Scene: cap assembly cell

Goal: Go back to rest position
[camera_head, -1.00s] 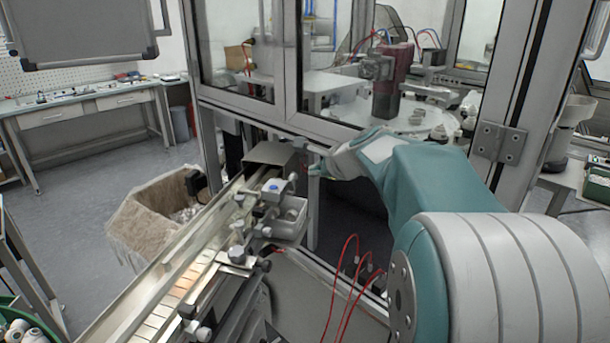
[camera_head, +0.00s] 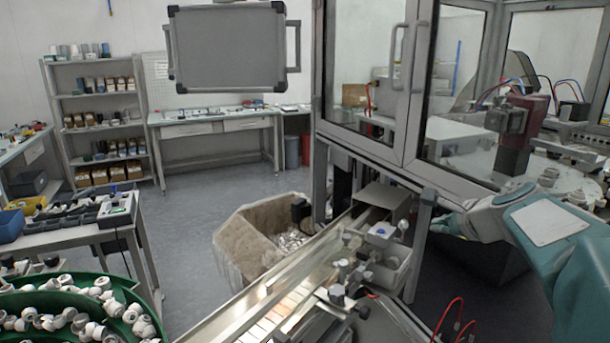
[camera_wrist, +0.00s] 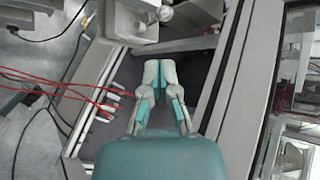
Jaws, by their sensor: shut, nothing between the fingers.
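My gripper (camera_wrist: 160,75) shows in the wrist view with its fingertips close together and nothing between them. It hangs over a dark gap beside the machine frame. In the head view my gripper (camera_head: 447,224) is at the right, small and partly merged with the frame behind it. My teal and white arm reaches in from the right edge.
A conveyor (camera_head: 285,295) with clamps runs up the middle, close left of my gripper. The glass-doored machine (camera_head: 480,140) stands behind my arm. Red cables (camera_wrist: 60,90) loop near the gripper. A lined bin (camera_head: 250,238), a green bowl feeder (camera_head: 120,290) and open floor (camera_head: 195,215) lie left.

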